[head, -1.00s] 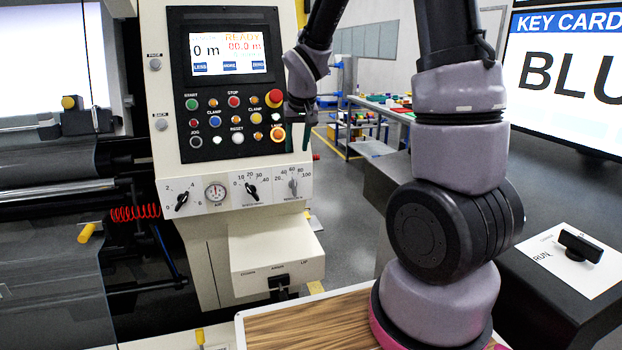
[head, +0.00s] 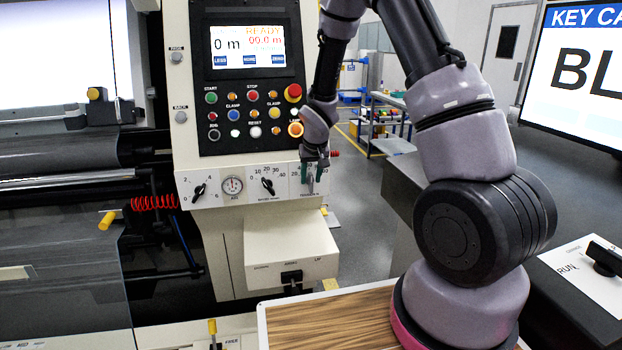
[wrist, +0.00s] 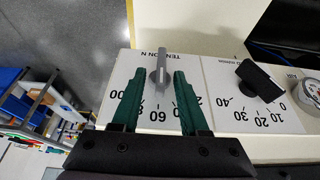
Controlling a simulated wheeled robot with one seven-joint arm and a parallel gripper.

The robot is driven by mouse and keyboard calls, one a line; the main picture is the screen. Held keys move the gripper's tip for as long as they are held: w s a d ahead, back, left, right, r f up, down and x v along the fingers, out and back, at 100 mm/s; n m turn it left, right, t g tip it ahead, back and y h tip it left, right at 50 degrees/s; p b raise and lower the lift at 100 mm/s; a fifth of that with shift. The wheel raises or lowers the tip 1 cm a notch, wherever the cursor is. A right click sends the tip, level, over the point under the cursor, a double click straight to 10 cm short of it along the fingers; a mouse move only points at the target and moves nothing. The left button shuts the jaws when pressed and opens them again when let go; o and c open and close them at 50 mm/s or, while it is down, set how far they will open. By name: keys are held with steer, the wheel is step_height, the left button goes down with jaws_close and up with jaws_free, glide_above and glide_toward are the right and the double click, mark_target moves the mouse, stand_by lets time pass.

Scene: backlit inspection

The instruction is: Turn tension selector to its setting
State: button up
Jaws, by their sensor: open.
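The tension selector (wrist: 161,74) is a grey bar knob on a white dial plate marked "TENSION N" in the wrist view. Its bar lies nearly along the picture's vertical, with its lower end towards the 60 mark. My gripper (wrist: 159,75) has two green fingers, one on each side of the knob, with visible gaps. The fingers hide some scale numbers. In the head view my gripper (head: 314,163) is at the right end of the dial strip and partly covers the selector (head: 310,186).
A black knob (wrist: 259,81) with a 0 to 40 scale sits beside the selector, then a round gauge (head: 232,185) and another black knob (head: 199,193). The button panel (head: 250,110) is above. A cream box (head: 291,250) juts out below. A screen (head: 575,70) stands at right.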

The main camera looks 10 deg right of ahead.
steer(key=shift+w+f, duration=0.1)
steer(key=shift+f, duration=0.2)
jaws_close()
steer(key=shift+a+h, duration=0.25)
steer(key=shift+h, duration=0.15)
steer(key=shift+a+h, duration=0.1)
steer(key=shift+h, duration=0.4)
steer(key=shift+a+f+n+h, duration=0.15)
steer(key=shift+n+h, duration=0.45)
steer(key=shift+h, duration=1.3)
